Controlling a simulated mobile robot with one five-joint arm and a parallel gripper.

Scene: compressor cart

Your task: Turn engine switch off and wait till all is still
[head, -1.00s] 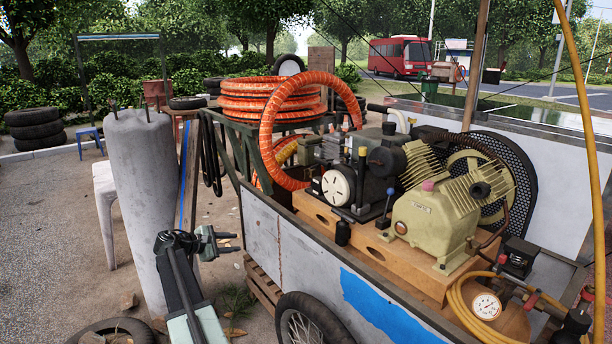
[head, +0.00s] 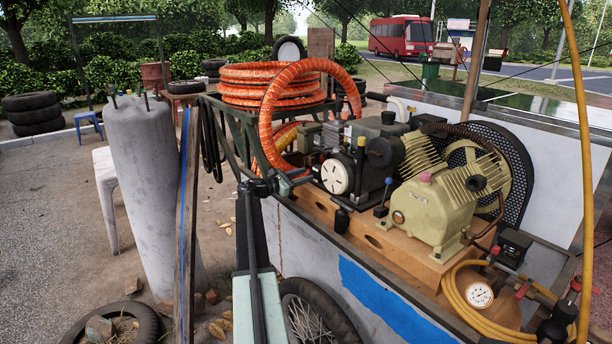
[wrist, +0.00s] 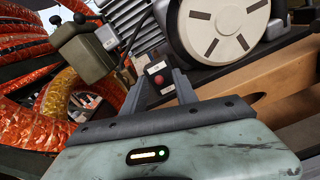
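The engine (head: 372,155) sits on the cart's wooden beam, with its round white slotted cover (head: 337,176) facing me; the cover also shows in the wrist view (wrist: 228,25). A small dark switch box with a red button (wrist: 157,79), which looks like the engine switch, shows between my gripper's fingers in the wrist view. My gripper (wrist: 160,88) is open, its two grey fingers apart on either side of the box; I cannot tell if they touch it. In the head view my gripper (head: 296,181) is left of the white cover, and the switch is too small to make out.
A coiled orange hose (head: 270,85) lies left of the engine, with a loop hanging close to my arm. The yellow-green compressor (head: 430,212) and its belt guard stand to the right. A cart wheel (head: 312,315) and a concrete pillar (head: 150,195) are near my arm.

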